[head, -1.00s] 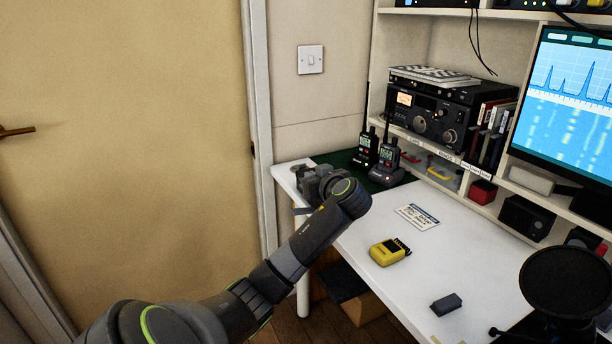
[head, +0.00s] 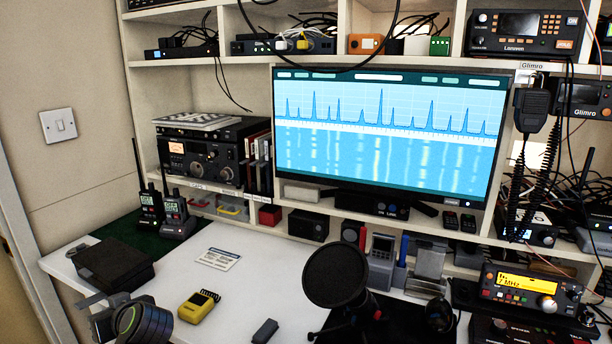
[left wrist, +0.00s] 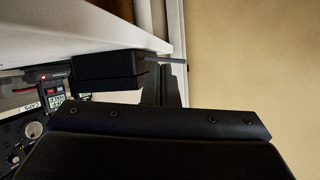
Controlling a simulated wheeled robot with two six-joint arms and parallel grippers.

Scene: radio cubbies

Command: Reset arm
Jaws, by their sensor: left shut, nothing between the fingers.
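My left gripper (head: 103,308) is at the lower left in the head view, grey and partly cut by the bottom edge. It is shut with nothing in it, at the desk's left front edge and nearer the camera than the black box (head: 115,264). In the left wrist view, the picture is upside down and a dark part of my gripper fills the bottom. The black box (left wrist: 108,68) shows beyond it. My right gripper is not in view.
The white desk (head: 235,285) holds a yellow device (head: 198,306), a printed card (head: 217,259), a small dark block (head: 265,331) and a round black microphone shield (head: 336,275). Two handheld radios (head: 176,215) stand at the back left. Shelves and a monitor (head: 385,140) line the back.

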